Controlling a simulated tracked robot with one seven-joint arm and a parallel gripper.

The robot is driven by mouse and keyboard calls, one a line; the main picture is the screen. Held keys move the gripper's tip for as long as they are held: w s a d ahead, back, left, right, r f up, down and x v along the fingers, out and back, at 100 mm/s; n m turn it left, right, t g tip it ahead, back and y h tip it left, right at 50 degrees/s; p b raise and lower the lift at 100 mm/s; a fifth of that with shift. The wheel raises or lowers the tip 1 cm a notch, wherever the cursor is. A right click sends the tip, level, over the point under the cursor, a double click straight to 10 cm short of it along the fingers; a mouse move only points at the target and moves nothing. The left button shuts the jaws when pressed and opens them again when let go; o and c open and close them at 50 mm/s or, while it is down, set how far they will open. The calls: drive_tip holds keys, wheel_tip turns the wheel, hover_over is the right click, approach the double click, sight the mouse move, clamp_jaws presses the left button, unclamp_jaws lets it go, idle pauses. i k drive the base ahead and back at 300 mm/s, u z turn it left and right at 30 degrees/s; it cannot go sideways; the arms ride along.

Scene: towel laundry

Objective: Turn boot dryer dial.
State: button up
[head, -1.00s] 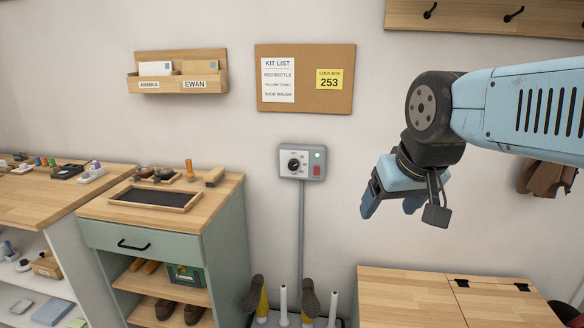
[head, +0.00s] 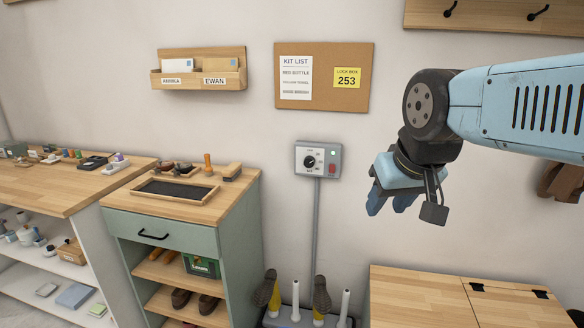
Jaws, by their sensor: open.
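The boot dryer control box (head: 318,159) is a grey box on the wall at the middle of the head view. Its black round dial (head: 309,162) is on the left of its face, with a red switch (head: 332,169) and a small green light to the right. A grey conduit runs down from it to the boot dryer (head: 300,318), where yellow boots (head: 268,295) hang upside down beside bare white posts. My gripper (head: 388,211) is open and empty, to the right of the box and lower, apart from it. The dial's exact setting is too small to read.
A green cabinet (head: 212,240) with a tray (head: 175,190) on top stands at left, beside a workbench (head: 70,185). A wooden chest (head: 420,295) stands at lower right. A corkboard (head: 322,105) and letter rack (head: 200,78) hang above. The wall around the box is clear.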

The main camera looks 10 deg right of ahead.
sight(309, 162)
drive_tip(key=z, duration=0.5)
drive_tip(key=i, duration=0.15)
drive_tip(key=u, duration=2.9)
drive_tip(key=k, duration=0.7)
drive_tip(key=z, duration=0.9)
drive_tip(key=i, duration=1)
drive_tip(key=z, duration=0.15)
